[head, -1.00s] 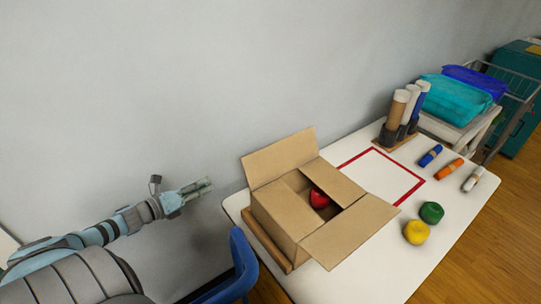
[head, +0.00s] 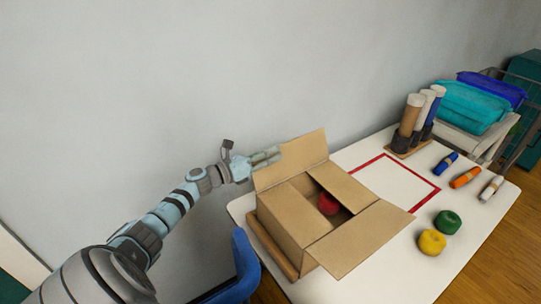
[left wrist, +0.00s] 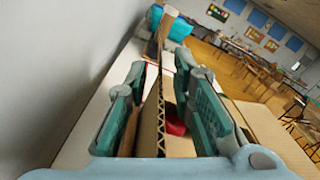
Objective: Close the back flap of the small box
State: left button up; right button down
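The small box (head: 288,222) is brown cardboard and stands on the white table with a red ball of yarn (head: 328,203) inside. Its back flap (head: 297,158), on the wall side, stands up and leans outward. The other visible flaps are the far one (head: 342,183) and the near right one (head: 358,238), spread over or beside the opening. My left gripper (head: 273,155) is at the left edge of the back flap. In the left wrist view, its fingers (left wrist: 165,105) are apart with a corrugated cardboard edge between them. Contact is unclear. My right gripper is out of view.
The grey wall rises close behind the box. A blue chair (head: 243,265) stands at the table's left front. A red-bordered mat (head: 395,182), green yarn (head: 447,222), yellow yarn (head: 432,242), small rolls and a tube stand (head: 406,147) lie to the right.

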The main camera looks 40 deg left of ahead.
pick_arm(q)
jog(key=shift+s, duration=0.1)
grip_shut()
jog(key=d+m+b, duration=0.1)
jog(key=d+m, duration=0.1)
jog(key=s+d+m+b, duration=0.1)
jog(key=d+m+b, duration=0.1)
jog(key=m, duration=0.1)
jog(key=shift+s+d+r, duration=0.2)
jog(key=shift+d+r+m, duration=0.1)
jog(key=shift+r+m, duration=0.1)
jog(key=shift+m, duration=0.1)
grip_release()
